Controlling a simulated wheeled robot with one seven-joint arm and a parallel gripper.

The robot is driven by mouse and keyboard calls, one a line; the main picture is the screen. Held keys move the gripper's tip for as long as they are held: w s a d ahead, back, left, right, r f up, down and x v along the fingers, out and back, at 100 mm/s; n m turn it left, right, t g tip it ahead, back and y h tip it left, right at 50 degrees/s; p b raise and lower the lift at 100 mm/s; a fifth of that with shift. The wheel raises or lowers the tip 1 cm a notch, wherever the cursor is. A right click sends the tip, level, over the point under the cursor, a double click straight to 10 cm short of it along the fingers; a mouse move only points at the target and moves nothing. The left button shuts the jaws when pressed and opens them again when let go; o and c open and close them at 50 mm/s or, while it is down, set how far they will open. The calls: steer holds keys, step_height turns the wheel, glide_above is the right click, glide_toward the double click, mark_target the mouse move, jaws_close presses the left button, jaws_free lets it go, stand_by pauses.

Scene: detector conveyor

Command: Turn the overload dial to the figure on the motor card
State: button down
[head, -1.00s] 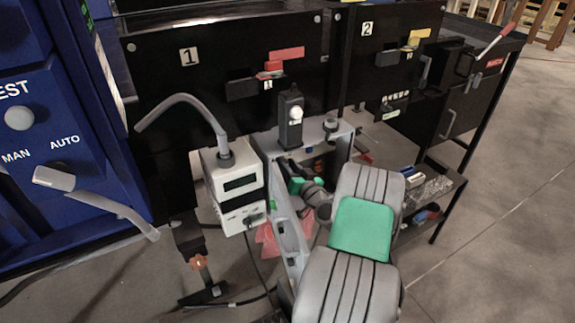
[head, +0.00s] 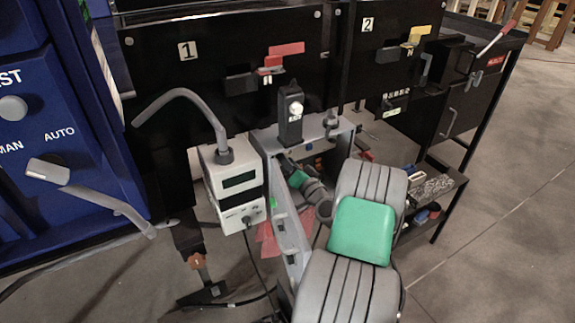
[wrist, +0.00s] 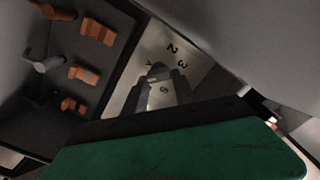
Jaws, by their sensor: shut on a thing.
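In the wrist view, a pale dial plate (wrist: 198,62) carries dark figures; a 2 and a 3 are readable beyond my fingers. My gripper (wrist: 158,72) is in the middle of this view, its dark fingers together over the plate, shut on the overload dial, which they mostly hide. Another figure shows between the fingers, perhaps a 6. The dial's pointer and setting cannot be read. In the head view, my arm reaches into an open grey compartment below panel 1, and the gripper's tips are hidden. I cannot make out the motor card.
Orange terminals (wrist: 90,75) line a dark panel left of the plate in the wrist view. The grey compartment wall (head: 288,225) stands close to my arm. A white meter box (head: 237,185) hangs just left. Blue cabinet (head: 60,190) is far left; a cluttered shelf (head: 435,190) is right.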

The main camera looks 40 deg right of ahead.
steer(key=c, duration=1)
jaws_free()
steer(key=s+a+b, duration=0.1)
steer(key=s, duration=0.6)
steer(key=shift+s, duration=0.35)
steer(key=shift+a+f, duration=0.1)
